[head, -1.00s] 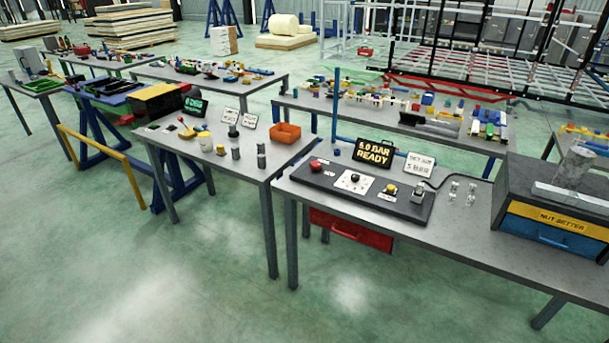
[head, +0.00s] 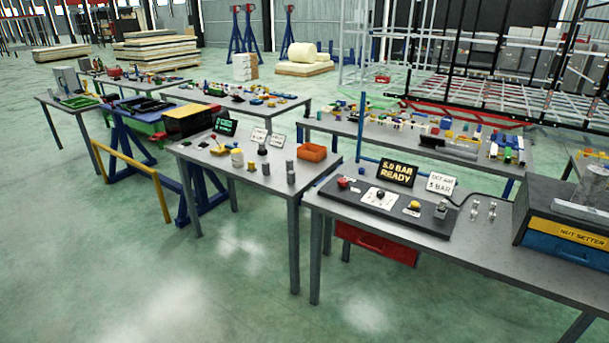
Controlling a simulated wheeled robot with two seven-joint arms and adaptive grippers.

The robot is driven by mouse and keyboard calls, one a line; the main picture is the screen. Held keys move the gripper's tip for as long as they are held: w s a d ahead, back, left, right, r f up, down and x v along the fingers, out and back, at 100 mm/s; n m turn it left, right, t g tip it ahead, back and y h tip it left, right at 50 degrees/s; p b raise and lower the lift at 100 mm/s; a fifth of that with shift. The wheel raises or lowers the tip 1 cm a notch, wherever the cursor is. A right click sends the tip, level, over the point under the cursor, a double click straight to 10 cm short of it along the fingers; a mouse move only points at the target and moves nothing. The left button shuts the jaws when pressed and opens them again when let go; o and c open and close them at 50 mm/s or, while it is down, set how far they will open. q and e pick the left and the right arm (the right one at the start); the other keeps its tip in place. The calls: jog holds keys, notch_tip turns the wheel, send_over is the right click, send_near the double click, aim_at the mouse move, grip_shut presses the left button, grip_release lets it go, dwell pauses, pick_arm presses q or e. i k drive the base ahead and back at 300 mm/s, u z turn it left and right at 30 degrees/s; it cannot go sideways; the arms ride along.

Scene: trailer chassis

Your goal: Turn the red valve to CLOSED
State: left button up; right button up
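A black control panel (head: 405,222) lies on the near right table. A red knob (head: 343,182) is at its left end. Beside it a small dark knob (head: 380,195) sits on a white dial plate. A yellow button (head: 414,205) and a small grey fitting (head: 441,209) are further right. I cannot tell for sure which of these is the red valve, and no CLOSED label is readable. The display (head: 397,173) behind the panel reads "5.0 BAR READY". Neither gripper is in view.
A white sign (head: 440,184) reading "5 BAR" stands beside the display. A nut-setter box (head: 565,232) is at the table's right end. A red drawer (head: 376,244) hangs below. Another table (head: 250,174) with an orange bin (head: 312,152) stands left. The green floor in front is clear.

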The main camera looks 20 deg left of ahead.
aim_at(343, 181)
jog(key=u, duration=0.65)
jog(key=i, duration=0.55)
jog(key=u, duration=0.65)
jog(key=i, duration=0.8)
jog(key=z, duration=0.1)
